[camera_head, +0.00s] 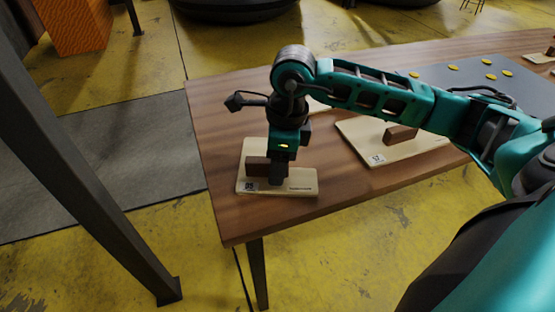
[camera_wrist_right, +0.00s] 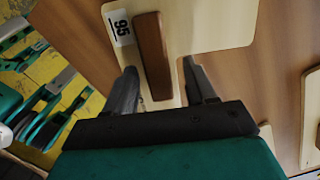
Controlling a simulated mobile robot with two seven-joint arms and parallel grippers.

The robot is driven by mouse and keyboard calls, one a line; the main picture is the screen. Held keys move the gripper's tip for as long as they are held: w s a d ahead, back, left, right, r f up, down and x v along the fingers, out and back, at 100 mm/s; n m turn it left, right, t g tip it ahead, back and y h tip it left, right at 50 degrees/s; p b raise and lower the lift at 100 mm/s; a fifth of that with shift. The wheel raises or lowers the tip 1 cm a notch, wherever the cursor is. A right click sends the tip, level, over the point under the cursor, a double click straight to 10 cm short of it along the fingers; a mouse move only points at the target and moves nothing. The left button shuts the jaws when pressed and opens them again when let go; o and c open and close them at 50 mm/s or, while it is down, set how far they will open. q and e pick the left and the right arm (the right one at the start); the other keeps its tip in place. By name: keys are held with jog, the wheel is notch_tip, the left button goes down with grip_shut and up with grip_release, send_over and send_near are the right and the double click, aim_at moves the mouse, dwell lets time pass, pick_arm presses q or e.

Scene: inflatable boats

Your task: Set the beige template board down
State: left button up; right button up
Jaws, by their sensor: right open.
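The beige template board (camera_head: 304,178) lies flat on the wooden table near its left front corner. It has a brown block handle (camera_head: 256,167) and a white label reading 95. My right gripper (camera_head: 277,178) is over the board at the handle, pointing down. In the right wrist view the board (camera_wrist_right: 218,25) shows with its handle (camera_wrist_right: 152,55) between the two spread fingers, with gaps on both sides. The gripper is open and holds nothing. My left gripper is not in view.
A second beige board (camera_head: 430,150) with a brown handle lies to the right on the table (camera_head: 222,120). A grey sheet (camera_head: 460,75) with several yellow discs lies farther right. The table's left and front edges are close to the labelled board. A dark post (camera_head: 85,165) stands at the left.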

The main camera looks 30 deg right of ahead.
notch_tip(320, 180, up, 12)
jog(key=d+p, duration=0.1)
jog(key=shift+s, duration=0.45)
dwell(0.3)
